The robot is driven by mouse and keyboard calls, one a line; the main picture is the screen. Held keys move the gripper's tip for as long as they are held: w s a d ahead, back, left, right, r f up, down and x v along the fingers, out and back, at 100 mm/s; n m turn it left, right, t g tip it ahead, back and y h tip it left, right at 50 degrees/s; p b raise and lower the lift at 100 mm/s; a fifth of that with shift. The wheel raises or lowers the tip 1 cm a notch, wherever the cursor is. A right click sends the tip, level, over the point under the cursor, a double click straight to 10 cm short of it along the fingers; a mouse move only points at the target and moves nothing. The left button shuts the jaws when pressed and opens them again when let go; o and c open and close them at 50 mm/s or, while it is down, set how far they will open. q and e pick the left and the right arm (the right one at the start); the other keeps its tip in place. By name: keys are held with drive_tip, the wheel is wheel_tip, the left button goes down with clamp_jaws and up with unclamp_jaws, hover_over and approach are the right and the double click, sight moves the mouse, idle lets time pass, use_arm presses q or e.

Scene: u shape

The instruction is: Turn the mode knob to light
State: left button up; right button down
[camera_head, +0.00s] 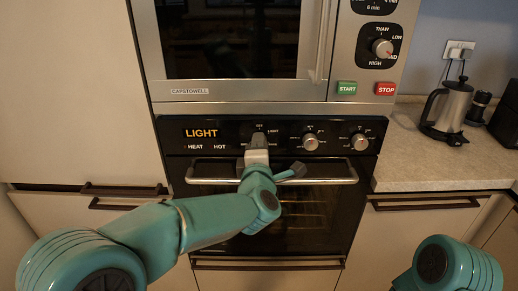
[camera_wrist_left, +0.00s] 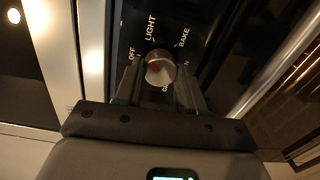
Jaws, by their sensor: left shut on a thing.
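The mode knob (camera_wrist_left: 160,68) is a round silver knob with a red mark, on the black oven panel. In the left wrist view it sits between the two fingers of my left gripper (camera_wrist_left: 158,85), which is shut on it. The labels OFF, LIGHT and BAKE show around it; the red mark is on its left side, and its exact setting is hard to read. In the head view my left gripper (camera_head: 258,139) reaches the panel and mostly hides the knob. The oven display (camera_head: 201,133) reads LIGHT in orange letters. My right gripper is out of view.
Two more silver knobs (camera_head: 310,142) are on the panel to the right. The oven door handle (camera_head: 325,180) runs below, close under my left wrist. A microwave (camera_head: 235,108) is above. A kettle (camera_head: 452,107) stands on the right counter (camera_head: 415,160).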

use_arm(q)
drive_tip(key=shift+m+p, duration=0.35)
drive_tip(key=shift+m, duration=1.35)
drive_tip(key=o, duration=1.1)
drive_tip(key=shift+c, duration=0.2)
drive_tip(key=s+b, duration=0.2)
drive_tip(key=s, duration=1.4)
drive_tip(key=shift+s+r, duration=0.2)
drive_tip(key=shift+a, duration=0.1)
